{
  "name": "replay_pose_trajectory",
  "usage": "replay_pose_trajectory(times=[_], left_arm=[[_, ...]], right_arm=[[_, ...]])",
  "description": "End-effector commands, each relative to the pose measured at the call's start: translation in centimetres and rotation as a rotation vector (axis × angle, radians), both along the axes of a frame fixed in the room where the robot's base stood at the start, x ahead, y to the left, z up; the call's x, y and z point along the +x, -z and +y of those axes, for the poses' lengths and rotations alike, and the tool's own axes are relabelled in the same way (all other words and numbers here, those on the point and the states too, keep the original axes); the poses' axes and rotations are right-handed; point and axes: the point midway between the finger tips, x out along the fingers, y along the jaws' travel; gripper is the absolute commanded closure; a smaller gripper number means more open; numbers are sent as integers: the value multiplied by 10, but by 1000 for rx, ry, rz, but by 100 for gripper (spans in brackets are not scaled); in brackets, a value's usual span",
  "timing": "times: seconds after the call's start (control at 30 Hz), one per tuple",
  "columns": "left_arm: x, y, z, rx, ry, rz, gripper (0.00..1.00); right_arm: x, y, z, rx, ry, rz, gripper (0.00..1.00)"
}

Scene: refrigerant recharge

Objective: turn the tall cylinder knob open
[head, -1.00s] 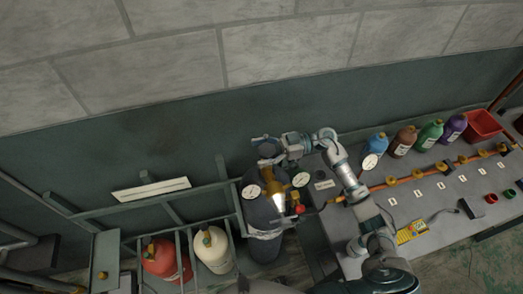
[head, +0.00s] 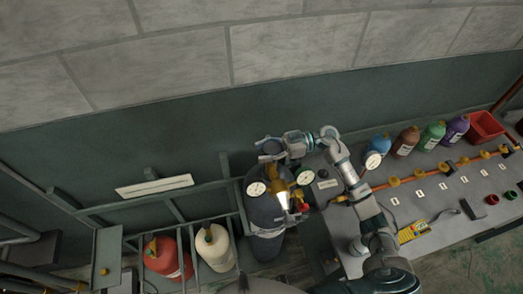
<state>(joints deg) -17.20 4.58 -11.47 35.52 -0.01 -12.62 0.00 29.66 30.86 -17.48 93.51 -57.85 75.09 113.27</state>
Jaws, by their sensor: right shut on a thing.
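The tall dark cylinder (head: 266,212) stands in the middle of the head view, beside a metal rack. It has a brass valve (head: 283,189) on top with round white gauges (head: 257,189) around it. My right gripper (head: 268,150) is at the top of this valve, at the far side of the cylinder, and is shut on the knob there. The knob itself is mostly hidden by the gripper. My left gripper is not in view.
The workbench (head: 415,205) at right carries an orange pipe, several coloured bottles, a red bin (head: 487,126) and a yellow meter (head: 413,232). The wall is close behind.

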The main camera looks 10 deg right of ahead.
Motion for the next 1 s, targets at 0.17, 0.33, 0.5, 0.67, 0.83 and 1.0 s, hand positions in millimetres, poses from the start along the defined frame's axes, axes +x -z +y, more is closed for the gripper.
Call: replay_pose_trajectory(times=[0.17, 0.33, 0.5, 0.67, 0.83, 1.0], left_arm=[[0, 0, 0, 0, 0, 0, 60], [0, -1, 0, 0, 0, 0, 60], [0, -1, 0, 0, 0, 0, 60], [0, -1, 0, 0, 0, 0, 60], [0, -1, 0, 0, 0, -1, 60], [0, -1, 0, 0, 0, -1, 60]], right_arm=[[2, -2, -4, 0, -4, -4, 83], [3, -2, -5, 1, -22, -4, 82], [2, -2, -5, 1, -45, -4, 82], [2, -3, -6, 1, -68, -5, 82], [2, -3, -6, 2, -89, -4, 82], [2, -3, -6, 3, -102, -5, 82]])
